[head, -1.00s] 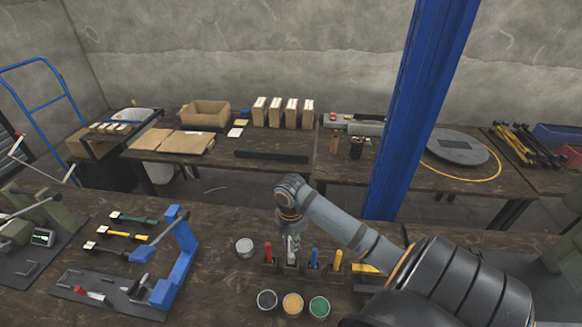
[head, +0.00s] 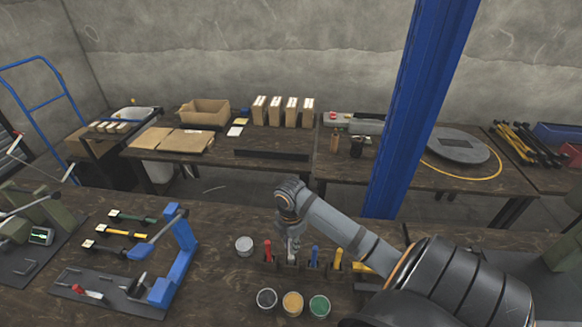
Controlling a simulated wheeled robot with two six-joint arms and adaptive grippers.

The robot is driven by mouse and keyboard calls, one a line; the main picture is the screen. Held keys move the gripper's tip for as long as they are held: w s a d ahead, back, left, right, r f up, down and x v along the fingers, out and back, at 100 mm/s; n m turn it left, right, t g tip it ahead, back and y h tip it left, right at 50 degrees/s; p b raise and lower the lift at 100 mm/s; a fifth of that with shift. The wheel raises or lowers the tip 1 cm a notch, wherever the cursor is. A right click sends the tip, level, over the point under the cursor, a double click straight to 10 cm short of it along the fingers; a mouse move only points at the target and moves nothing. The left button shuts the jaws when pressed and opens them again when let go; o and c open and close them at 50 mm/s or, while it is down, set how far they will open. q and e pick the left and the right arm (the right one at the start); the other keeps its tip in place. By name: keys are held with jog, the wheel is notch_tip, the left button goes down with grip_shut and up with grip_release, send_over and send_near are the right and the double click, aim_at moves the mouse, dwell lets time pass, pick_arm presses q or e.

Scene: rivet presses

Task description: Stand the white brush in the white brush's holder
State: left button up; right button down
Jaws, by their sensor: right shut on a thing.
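My right gripper (head: 293,244) points down over the row of small brush holders and is shut on the white brush (head: 292,254). The white brush is upright, with only a little of it showing below the fingers. It is at the white brush's holder (head: 292,265), between the red brush (head: 268,251) and the blue brush (head: 314,254). How deep it sits in the holder is hard to tell. The yellow brush (head: 337,258) stands farther right. My left gripper is not in view.
Cups of dark, yellow and green paint (head: 319,306) stand in front of the holders, and a grey tin (head: 244,246) stands left. A blue press (head: 181,255) is farther left. My right forearm covers the bench on the right.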

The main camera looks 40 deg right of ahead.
jog(key=shift+f+b, duration=0.7)
jog(key=shift+f, duration=0.75)
jog(key=c, duration=1.2)
grip_release()
notch_tip(320, 180, up, 12)
